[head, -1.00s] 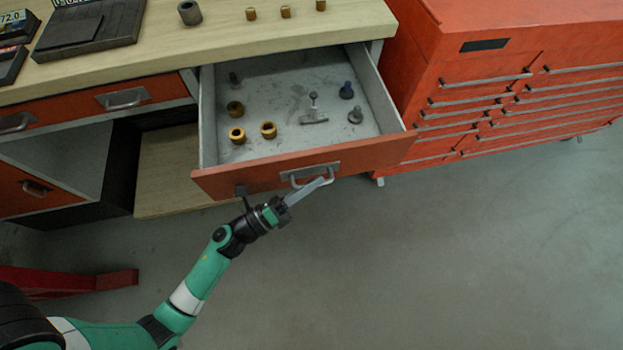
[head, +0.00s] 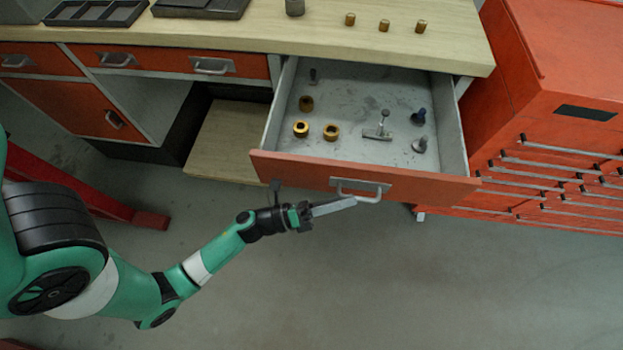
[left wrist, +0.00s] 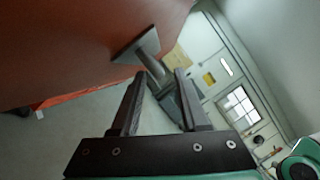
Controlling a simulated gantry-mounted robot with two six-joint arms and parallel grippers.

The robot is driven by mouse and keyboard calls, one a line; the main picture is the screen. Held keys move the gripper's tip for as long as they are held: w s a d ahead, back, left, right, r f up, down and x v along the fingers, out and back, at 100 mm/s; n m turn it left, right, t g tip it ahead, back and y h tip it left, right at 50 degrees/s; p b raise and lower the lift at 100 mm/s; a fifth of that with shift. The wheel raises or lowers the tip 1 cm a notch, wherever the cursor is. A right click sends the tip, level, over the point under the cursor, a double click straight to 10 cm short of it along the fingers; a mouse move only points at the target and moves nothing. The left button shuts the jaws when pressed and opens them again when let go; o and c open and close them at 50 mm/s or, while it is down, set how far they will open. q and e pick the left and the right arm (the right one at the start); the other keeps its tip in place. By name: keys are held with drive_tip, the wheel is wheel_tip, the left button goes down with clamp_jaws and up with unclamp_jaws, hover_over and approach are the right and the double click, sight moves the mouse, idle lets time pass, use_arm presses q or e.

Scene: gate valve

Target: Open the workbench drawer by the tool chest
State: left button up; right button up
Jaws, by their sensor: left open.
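The workbench drawer (head: 400,181) by the tool chest stands pulled out, its inside showing in the head view. Its front has a grey bar handle (head: 372,194). In the left wrist view the red-brown drawer front (left wrist: 75,45) fills the upper left, and the handle (left wrist: 148,58) shows near the fingertips, partly hidden by the right-hand finger. My left gripper (head: 350,203) is at the handle in front of the drawer; its two fingers are apart in the left wrist view (left wrist: 158,75). I cannot tell whether a finger touches the handle. My right gripper is not in view.
The drawer holds brass rings (head: 331,131) and several small metal parts. The red tool chest (head: 540,120) stands right of the bench. The wooden benchtop (head: 320,32) carries trays and small brass pieces. Floor in front of the drawer is clear at right.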

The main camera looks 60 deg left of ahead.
use_arm(q)
drive_tip(key=p+v, duration=0.1)
drive_tip(key=v, duration=0.7)
drive_tip(key=shift+s, duration=0.3)
drive_tip(key=shift+w, duration=0.1)
